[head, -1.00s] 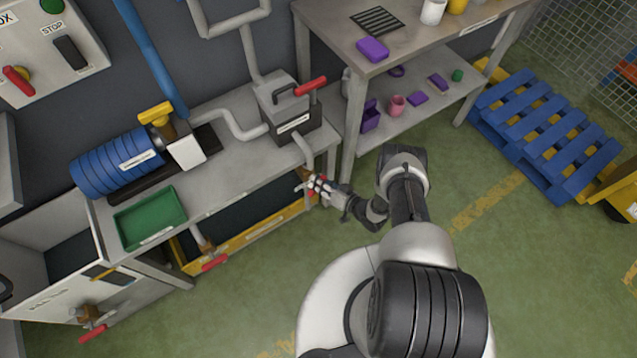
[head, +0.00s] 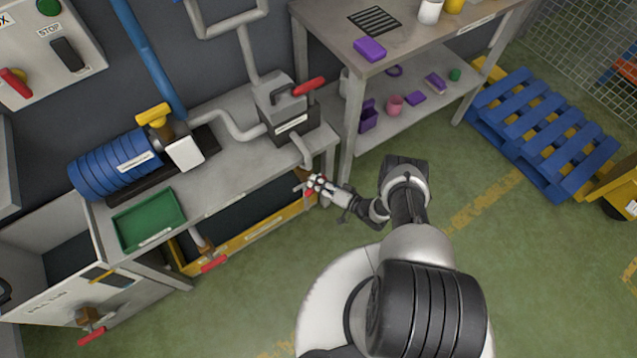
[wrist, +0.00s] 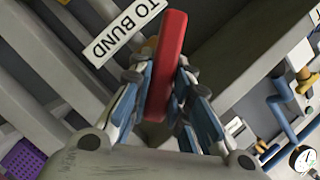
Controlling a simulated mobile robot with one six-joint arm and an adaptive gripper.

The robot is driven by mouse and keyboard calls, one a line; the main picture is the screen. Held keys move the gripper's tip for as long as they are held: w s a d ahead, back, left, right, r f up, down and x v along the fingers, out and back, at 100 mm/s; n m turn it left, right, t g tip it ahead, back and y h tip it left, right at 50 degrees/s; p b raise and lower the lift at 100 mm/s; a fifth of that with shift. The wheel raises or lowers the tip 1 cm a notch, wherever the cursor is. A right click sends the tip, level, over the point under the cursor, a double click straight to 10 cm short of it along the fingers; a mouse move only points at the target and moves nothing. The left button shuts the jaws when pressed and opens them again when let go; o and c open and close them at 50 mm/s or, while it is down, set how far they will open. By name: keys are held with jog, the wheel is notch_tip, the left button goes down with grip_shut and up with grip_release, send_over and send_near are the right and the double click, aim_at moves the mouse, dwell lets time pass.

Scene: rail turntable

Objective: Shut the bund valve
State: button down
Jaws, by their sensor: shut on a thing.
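The bund valve's red lever handle (wrist: 168,70) lies between my fingers in the wrist view, beside a white plate (wrist: 122,32) reading "TO BUND". My gripper (wrist: 160,78) is shut on this handle, with a finger on each side. In the head view my gripper (head: 316,183) is at the right end of the pump bench, by the pipe outlet below the grey box (head: 285,108). The valve body is mostly hidden there, and the handle's exact angle is hard to tell.
Other red levers are on the grey box (head: 309,87), under the bench (head: 214,263) and at lower left (head: 92,335). A shelving table (head: 385,62) stands close to the right of my gripper. A blue pallet (head: 545,125) lies further right. Green floor in front is open.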

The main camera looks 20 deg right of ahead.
jog(key=c, duration=1.5)
grip_release()
jog(key=v, duration=1.2)
jog(key=shift+o, duration=0.3)
